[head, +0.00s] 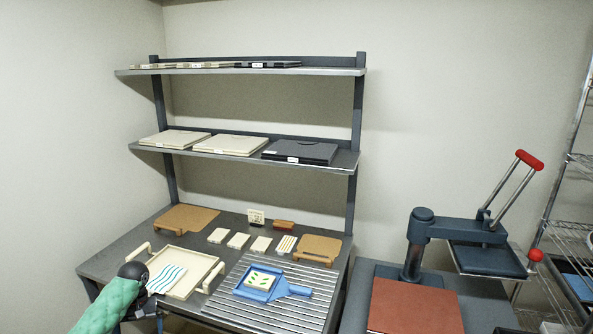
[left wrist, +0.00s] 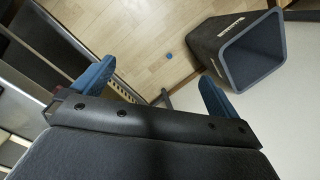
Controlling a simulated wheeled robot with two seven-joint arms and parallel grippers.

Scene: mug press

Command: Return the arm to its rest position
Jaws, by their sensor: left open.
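My left arm (head: 110,305) comes in at the lower left of the head view, in a green sleeve with a black wrist. It overlaps the near left edge of the table. In the left wrist view my left gripper (left wrist: 155,85) has its two blue fingers wide apart with nothing between them. It points toward the floor. My right arm and gripper are not in view.
A cream tray (head: 208,263) with a wave-patterned piece (head: 165,279) lies beside my left wrist. A blue scoop-like holder (head: 290,290) sits on a ribbed mat (head: 313,306). A heat press (head: 408,262) stands right. A grey bin (left wrist: 235,50) stands on the floor.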

